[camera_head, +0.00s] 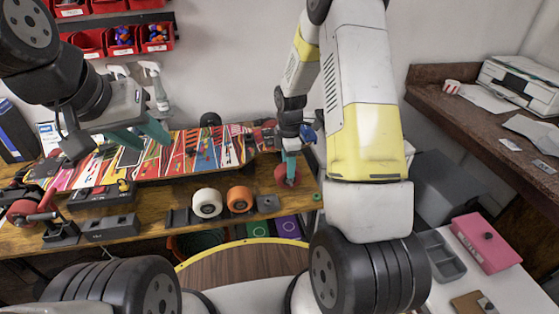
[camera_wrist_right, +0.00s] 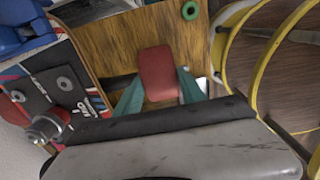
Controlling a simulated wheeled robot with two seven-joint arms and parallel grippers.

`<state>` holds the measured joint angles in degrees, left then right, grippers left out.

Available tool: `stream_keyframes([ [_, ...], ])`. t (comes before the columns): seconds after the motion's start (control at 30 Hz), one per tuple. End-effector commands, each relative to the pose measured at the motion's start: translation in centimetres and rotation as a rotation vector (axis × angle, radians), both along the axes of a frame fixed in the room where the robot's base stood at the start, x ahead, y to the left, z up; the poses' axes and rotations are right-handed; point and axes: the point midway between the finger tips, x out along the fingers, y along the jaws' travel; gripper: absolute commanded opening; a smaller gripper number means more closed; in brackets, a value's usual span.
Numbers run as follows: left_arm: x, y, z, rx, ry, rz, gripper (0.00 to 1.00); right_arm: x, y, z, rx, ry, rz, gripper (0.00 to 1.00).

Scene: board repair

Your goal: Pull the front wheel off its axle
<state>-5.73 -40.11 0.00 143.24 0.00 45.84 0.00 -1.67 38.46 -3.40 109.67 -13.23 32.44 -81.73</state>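The skateboard deck (camera_head: 190,160), with a colorful striped pattern, lies along the workbench. My right gripper (camera_head: 287,168) is at the deck's right end, shut on a red wheel (camera_head: 281,177). In the right wrist view the red wheel (camera_wrist_right: 158,74) sits between the teal fingertips of that gripper (camera_wrist_right: 160,88), over the bench. A metal axle end (camera_wrist_right: 45,128) shows at the left of that view, apart from the wheel. My left gripper (camera_head: 113,142) has its teal fingers spread wide over the left part of the deck. Whether they touch the deck I cannot tell.
A white wheel (camera_head: 207,203) and an orange wheel (camera_head: 239,199) stand at the bench's front. A green ring (camera_head: 317,197) lies near its right corner. Red bins (camera_head: 88,42) hang behind.

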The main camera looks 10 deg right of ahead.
Motion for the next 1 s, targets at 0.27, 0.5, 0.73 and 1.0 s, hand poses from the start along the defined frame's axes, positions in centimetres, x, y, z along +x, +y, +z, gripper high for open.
stream_keyframes([
  [0.27, 0.0, 0.0, 0.0, 0.000, 0.000, 0.000, 0.36, 0.0, 0.0, 0.0, 0.000, 0.000, 0.000, 0.05],
  [0.5, 0.0, 0.0, 0.0, 0.000, 0.000, 0.000, 0.36, -0.3, 0.0, 0.0, 0.000, -0.001, 0.000, 0.05],
  [0.73, 0.0, 0.0, 0.0, 0.000, 0.000, 0.000, 0.36, -1.4, -0.1, 0.0, -0.001, 0.000, 0.000, 0.05],
  [1.0, 0.0, 0.0, 0.0, 0.000, 0.000, 0.000, 0.36, -2.8, -0.1, 0.0, 0.000, 0.000, 0.000, 0.05],
])
